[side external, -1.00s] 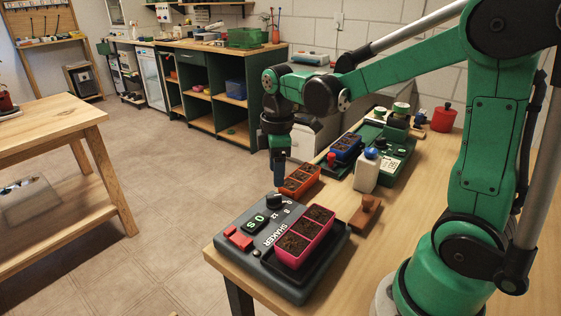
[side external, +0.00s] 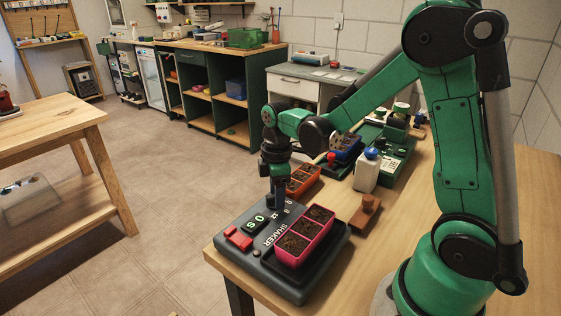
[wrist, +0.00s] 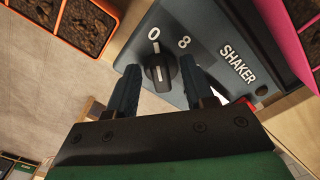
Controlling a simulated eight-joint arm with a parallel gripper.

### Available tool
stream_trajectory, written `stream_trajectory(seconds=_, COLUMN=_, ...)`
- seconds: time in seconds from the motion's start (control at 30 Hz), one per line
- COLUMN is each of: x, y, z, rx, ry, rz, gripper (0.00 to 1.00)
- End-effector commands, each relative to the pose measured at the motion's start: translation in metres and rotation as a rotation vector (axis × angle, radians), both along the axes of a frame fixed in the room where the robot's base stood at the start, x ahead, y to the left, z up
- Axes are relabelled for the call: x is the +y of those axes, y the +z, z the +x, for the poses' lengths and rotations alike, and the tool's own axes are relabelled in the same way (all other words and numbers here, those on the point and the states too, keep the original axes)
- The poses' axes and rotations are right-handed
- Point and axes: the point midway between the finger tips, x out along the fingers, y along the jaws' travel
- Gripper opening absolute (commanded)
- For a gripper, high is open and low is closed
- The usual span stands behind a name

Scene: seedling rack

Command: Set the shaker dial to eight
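The shaker (side external: 228,222) is a dark grey box at the front left of the bench. A pink tray (side external: 295,257) of soil cells stands on it. In the wrist view its black dial (wrist: 160,68) sits below the printed 0 and 8. The dial's white line looks lined up with 0. My gripper (wrist: 161,68) is open, with one finger on either side of the dial and a small gap showing at each side. In the side view my gripper (side external: 277,204) points down at the shaker's back edge and hides the dial. The small display (side external: 255,222) reads about "0s".
An orange tray (side external: 302,181) stands just behind the shaker. The bench front right of the shaker is clear.

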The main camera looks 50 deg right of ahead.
Motion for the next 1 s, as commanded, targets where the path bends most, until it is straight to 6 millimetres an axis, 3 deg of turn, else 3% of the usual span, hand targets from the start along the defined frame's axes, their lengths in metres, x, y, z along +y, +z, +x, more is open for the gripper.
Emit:
stream_trajectory(seconds=0.03, x=0.0, y=0.0001, z=0.0, rx=0.0, ry=0.0, rz=0.0, gripper=0.3)
stream_trajectory(seconds=0.13, x=0.0, y=0.0002, z=0.0, rx=0.0, ry=0.0, rz=0.0, gripper=0.01)
stream_trajectory(seconds=0.17, x=0.0, y=0.0002, z=0.0, rx=0.0, ry=0.0, rz=0.0, gripper=0.0)
stream_trajectory(seconds=0.57, x=0.0004, y=0.0003, z=-0.0003, rx=0.001, ry=-0.043, rz=0.001, gripper=0.0)
stream_trajectory(seconds=1.0, x=0.0022, y=0.0001, z=-0.0013, rx=0.001, ry=-0.363, rz=0.001, gripper=0.0)
